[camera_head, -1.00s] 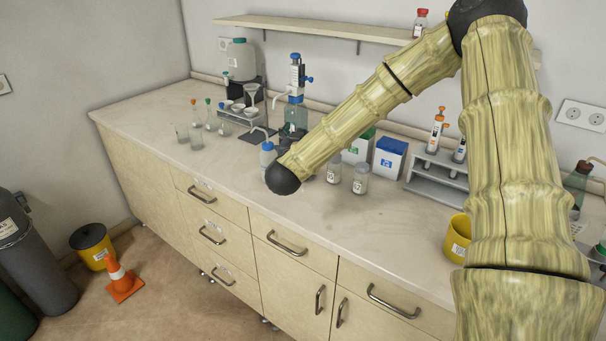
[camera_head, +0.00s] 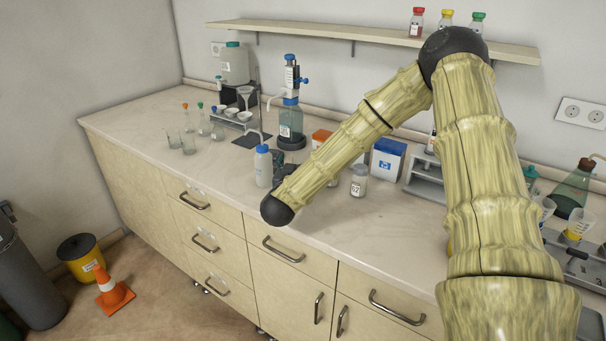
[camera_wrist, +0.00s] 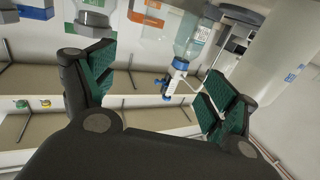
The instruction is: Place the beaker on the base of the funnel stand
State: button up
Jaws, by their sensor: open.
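Two small clear glass beakers (camera_head: 188,143) stand upright on the left part of the counter, near its front; I cannot tell which one is meant. The funnel stand (camera_head: 256,97) is behind them to the right, with a white funnel above its flat dark base (camera_head: 252,139). The visible part of the base looks bare. My gripper (camera_wrist: 160,90) is open, its green-padded fingers wide apart with nothing held. In the head view it is mostly hidden behind my arm, right of the beakers and the stand.
The dispenser bottle (camera_head: 290,118) is beside the stand. A jar (camera_head: 359,181) is right of my arm. The counter's front left is clear.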

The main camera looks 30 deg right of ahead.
aim_at(305, 152)
jog(key=shift+f, duration=0.95)
jog(key=shift+w+d+f, duration=0.1)
jog(key=shift+w+f, duration=0.05)
jog(key=shift+f, duration=0.05)
jog(key=shift+p+x, duration=0.85)
jog(key=shift+x, duration=2.7)
jog(key=c, duration=1.8)
jog(key=shift+o, duration=0.2)
